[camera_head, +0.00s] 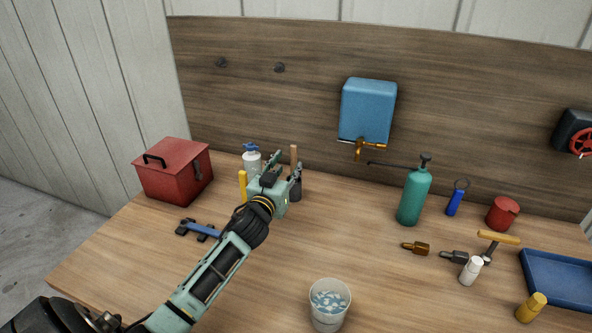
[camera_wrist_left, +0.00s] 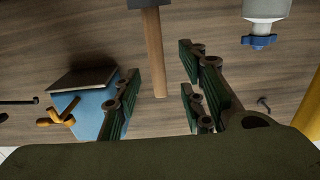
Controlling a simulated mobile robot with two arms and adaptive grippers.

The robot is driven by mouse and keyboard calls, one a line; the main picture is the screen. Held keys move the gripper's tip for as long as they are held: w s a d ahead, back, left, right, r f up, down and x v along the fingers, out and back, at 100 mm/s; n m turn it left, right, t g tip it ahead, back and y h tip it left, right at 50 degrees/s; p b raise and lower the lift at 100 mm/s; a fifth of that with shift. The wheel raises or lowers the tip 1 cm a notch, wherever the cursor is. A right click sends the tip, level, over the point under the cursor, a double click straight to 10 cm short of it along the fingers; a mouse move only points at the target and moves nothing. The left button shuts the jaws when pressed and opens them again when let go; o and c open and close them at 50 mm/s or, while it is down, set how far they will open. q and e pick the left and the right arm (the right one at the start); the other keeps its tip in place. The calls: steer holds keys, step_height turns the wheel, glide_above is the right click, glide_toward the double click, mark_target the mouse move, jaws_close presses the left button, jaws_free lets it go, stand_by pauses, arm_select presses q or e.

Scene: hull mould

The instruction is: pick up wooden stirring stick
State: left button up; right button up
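The wooden stirring stick (camera_head: 294,157) stands upright in a dark cup (camera_head: 296,190) at the back left of the bench. My left gripper (camera_head: 287,164) is open and empty, just in front of the stick in the head view. In the left wrist view, which looks upside down, the stick (camera_wrist_left: 153,52) runs down from the dark cup (camera_wrist_left: 148,3) into the gap between the open fingers (camera_wrist_left: 160,74), nearer the left finger. I see no clear contact. Part of the cup is hidden behind my gripper in the head view. My right gripper is not in view.
A white bottle with a blue top (camera_head: 252,160) and a yellow object (camera_head: 243,185) stand close left of my gripper. A red toolbox (camera_head: 174,170) is further left. A clear cup (camera_head: 329,303) stands at the front, and a green sprayer (camera_head: 413,196) at right. The bench middle is clear.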

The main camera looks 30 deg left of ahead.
mark_target(293, 160)
arm_select(q)
steer(key=x, duration=0.3)
steer(key=shift+w+p, duration=0.4)
steer(key=shift+w, duration=0.55)
steer(key=shift+a, duration=0.1)
steer(key=c, duration=1)
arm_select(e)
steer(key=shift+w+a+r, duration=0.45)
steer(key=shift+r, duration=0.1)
